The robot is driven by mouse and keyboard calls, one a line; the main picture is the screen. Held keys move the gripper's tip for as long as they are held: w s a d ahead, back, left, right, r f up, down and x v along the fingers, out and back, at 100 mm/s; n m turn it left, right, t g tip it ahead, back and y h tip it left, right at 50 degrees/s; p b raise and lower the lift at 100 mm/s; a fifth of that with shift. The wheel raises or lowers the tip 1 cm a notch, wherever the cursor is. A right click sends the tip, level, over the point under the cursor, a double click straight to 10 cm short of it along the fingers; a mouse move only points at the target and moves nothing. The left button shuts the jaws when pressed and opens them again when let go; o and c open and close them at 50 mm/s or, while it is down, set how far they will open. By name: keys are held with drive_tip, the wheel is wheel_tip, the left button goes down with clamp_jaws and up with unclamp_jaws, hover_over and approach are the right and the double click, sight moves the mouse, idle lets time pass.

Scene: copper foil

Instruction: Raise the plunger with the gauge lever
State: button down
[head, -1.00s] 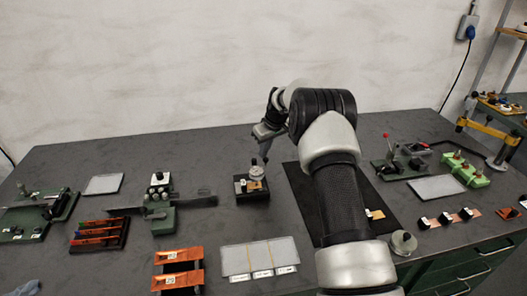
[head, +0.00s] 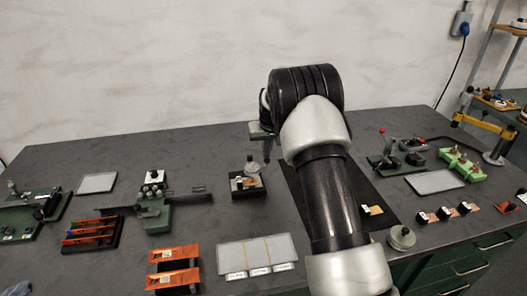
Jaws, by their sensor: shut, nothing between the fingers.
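The gauge (head: 252,169) is a small round grey dial on a dark base, with a tan patch on the base. It stands on the grey bench, left of my arm. Its lever and plunger are too small to make out, so I cannot tell whether the plunger is up. My gripper (head: 266,152) shows only in part, behind and above the gauge, with my arm covering much of it. It is shut and empty. I cannot tell its exact distance from the gauge.
A black mat (head: 372,196) lies under my arm. Left of the gauge is a green fixture (head: 158,215); in front are a pale tray (head: 232,256) and orange holders (head: 172,255). A red-knobbed device (head: 383,158) and green block (head: 460,166) stand right. Bare bench surrounds the gauge.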

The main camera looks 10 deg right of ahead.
drive_tip(key=s+m, duration=0.1)
drive_tip(key=m, duration=0.1)
drive_tip(key=s+m+h, duration=0.1)
drive_tip(key=shift+s+d+m, duration=0.2)
drive_tip(key=shift+m, duration=0.2)
drive_tip(key=shift+s, duration=0.15)
drive_tip(key=shift+s+b, duration=0.2)
drive_tip(key=shift+b, duration=0.1)
drive_tip(key=shift+s, duration=0.15)
drive_tip(key=shift+r, duration=0.1)
drive_tip(key=v, duration=1.7)
drive_tip(key=shift+a+r+p, duration=0.15)
drive_tip(key=shift+a+p, duration=0.15)
